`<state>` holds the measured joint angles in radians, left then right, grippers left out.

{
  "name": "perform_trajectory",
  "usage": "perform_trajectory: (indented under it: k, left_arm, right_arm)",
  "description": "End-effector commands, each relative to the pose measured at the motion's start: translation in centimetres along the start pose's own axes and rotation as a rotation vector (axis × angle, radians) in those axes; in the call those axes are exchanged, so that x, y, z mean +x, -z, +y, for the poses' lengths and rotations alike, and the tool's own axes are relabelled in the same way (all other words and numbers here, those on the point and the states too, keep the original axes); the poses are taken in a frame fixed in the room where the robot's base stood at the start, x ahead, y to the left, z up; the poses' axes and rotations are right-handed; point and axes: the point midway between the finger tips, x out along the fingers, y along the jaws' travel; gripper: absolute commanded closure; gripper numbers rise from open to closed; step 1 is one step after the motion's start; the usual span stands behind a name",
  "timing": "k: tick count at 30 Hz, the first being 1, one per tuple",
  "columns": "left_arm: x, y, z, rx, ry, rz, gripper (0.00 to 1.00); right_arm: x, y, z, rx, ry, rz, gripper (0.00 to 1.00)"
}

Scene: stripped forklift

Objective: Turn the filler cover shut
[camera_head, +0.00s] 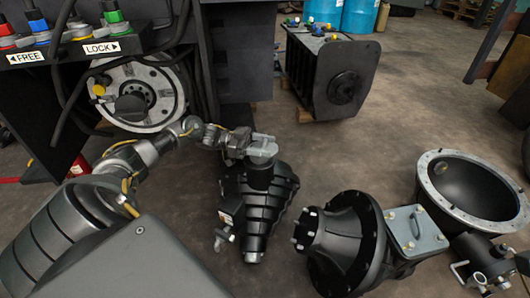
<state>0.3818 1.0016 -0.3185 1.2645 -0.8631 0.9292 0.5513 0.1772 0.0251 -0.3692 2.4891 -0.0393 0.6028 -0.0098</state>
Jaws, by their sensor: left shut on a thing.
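A black ribbed housing (257,200) stands on the floor in the middle of the view, with a short neck on top. A light grey piece, which looks like the filler cover (263,153), sits at the top of this neck. My left arm comes in from the left, and my left gripper (250,143) is shut on the cover from its left side. The fingers partly hide the cover, so its exact turn angle cannot be told. My right gripper is not in view.
A black bell-shaped housing (345,240) and an open round casing (470,186) lie at the right. A dark finned block (330,75) stands behind on wood. The forklift frame with a round grey hub (150,75) is at the left. Open floor (400,125) lies at centre right.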

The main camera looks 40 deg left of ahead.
Motion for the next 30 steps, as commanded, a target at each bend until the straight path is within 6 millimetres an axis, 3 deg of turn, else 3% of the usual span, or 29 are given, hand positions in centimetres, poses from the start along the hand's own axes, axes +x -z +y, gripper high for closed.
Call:
perform_trajectory:
  k: [14,15,19,20,30]
  left_arm:
    - [0.06,0.07,0.05,0.002,-0.017,0.002,0.87]
    - [0.07,0.07,0.05,0.002,-0.017,0.002,0.44]
    - [-0.03,0.06,0.05,0.002,-0.015,0.002,0.27]
    - [-0.07,0.06,0.06,0.002,-0.014,0.001,0.24]
    - [-0.15,0.47,0.04,0.002,-0.013,0.001,0.24]
  right_arm:
    - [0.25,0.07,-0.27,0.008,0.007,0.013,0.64]
    - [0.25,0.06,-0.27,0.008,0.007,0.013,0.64]
    - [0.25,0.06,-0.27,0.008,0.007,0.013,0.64]
    - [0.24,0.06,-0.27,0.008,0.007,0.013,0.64]
    - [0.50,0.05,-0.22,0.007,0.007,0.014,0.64]
